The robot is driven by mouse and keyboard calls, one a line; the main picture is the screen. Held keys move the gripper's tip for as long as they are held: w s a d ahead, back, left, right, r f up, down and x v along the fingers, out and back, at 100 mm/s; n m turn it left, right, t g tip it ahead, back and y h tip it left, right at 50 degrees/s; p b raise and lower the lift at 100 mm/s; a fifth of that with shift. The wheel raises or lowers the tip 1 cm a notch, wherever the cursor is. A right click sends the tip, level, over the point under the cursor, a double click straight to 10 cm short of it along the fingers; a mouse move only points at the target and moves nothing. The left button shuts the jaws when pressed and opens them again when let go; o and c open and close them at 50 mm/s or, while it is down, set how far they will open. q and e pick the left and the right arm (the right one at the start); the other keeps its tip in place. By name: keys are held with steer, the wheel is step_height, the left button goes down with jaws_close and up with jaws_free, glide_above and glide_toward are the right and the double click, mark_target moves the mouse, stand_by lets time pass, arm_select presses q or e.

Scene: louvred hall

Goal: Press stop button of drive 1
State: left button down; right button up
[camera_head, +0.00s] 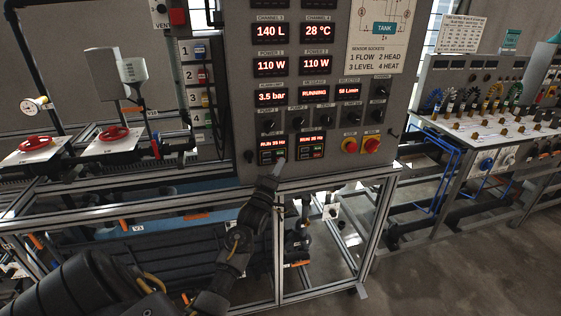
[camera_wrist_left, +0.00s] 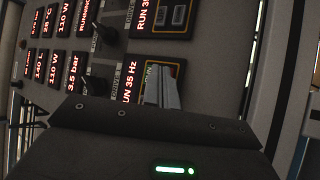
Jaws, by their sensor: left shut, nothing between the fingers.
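The drive 1 unit (camera_head: 272,143) is the left of two small black drive modules low on the grey control panel. Its red display reads RUN 35 Hz, and it also shows in the left wrist view (camera_wrist_left: 129,84), turned on its side. My left gripper (camera_head: 281,162) is shut and empty, its tips at the lower part of this module. In the left wrist view the closed fingers (camera_wrist_left: 160,86) overlap the module's button area, beside a green RUN key. The stop button is not clearly visible there, and contact cannot be told. My right gripper is not in view.
The drive 2 module (camera_head: 311,145) sits close to the right, also lit. Black knobs (camera_head: 298,122) are above. Two red-topped buttons (camera_head: 372,145) are further right. A metal frame rail (camera_head: 330,181) runs below the panel. A side bench (camera_head: 480,125) holds cables and fittings.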

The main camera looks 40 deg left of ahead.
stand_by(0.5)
arm_select(q)
steer(key=shift+s+d+p, duration=0.45)
steer(key=shift+d+p, duration=0.05)
steer(key=shift+d, duration=0.1)
steer(key=s+d+p, duration=0.1)
steer(key=d, duration=0.1)
steer(key=s+d+p, duration=0.1)
steer(key=d, duration=0.1)
steer(key=shift+s+p, duration=0.3)
steer(key=shift+s, duration=0.1)
stand_by(0.7)
